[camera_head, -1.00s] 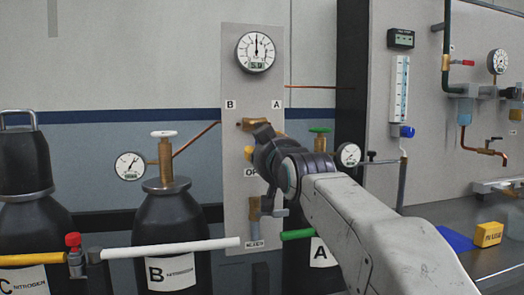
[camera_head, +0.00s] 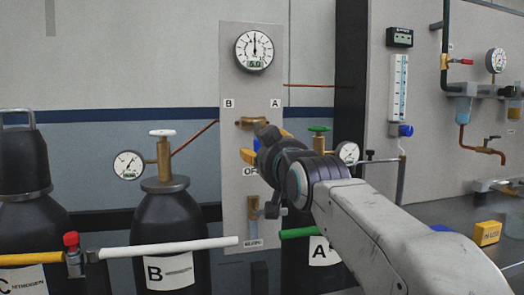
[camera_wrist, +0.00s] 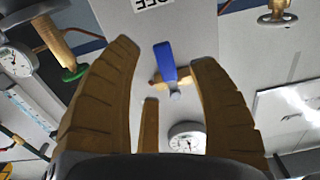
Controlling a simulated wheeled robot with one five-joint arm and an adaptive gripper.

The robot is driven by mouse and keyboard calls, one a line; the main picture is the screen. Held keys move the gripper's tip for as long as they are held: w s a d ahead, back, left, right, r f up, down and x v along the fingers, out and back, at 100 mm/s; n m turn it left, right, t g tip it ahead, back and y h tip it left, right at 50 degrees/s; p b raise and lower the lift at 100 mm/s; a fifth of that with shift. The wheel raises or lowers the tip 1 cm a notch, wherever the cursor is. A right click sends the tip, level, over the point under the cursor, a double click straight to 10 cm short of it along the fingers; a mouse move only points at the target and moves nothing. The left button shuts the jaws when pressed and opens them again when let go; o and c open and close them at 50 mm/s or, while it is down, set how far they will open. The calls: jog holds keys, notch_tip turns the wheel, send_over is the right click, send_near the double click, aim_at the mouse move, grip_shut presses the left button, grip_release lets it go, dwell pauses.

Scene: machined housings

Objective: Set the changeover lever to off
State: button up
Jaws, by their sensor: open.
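The changeover valve is a brass body (camera_head: 250,123) on the grey panel (camera_head: 236,190), below the B and A labels. My gripper (camera_head: 262,143) is in front of it and hides part of it and part of the OFF label (camera_head: 250,171). In the wrist view, which is upside down, the blue lever (camera_wrist: 165,60) shows between the two spread ochre fingers of my gripper (camera_wrist: 164,52). The lever extends from the brass body (camera_wrist: 157,81) toward the OFF label (camera_wrist: 153,3). No finger visibly touches the lever. My gripper is open and empty.
A gauge (camera_head: 254,50) is above the valve. A brass fitting with a grey handle (camera_head: 254,208) is lower on the panel. Bottle B (camera_head: 172,225) stands left, with a white pipe (camera_head: 170,248) across it. A green valve wheel (camera_head: 319,129) and a gauge (camera_head: 347,152) are right of the gripper.

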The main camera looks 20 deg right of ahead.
jog(key=s, duration=0.8)
jog(key=shift+s, duration=0.2)
jog(key=shift+p, duration=0.4)
jog(key=s+f+g+p, duration=0.4)
jog(key=s+g+p, duration=0.3)
jog(key=s+p, duration=0.4)
jog(key=s+f+g+p, duration=0.5)
jog(key=s+p, duration=0.7)
jog(key=p, duration=0.7)
jog(key=shift+s+d+f+g, duration=0.2)
jog(key=shift+s+g, duration=0.05)
jog(key=shift+g, duration=1.05)
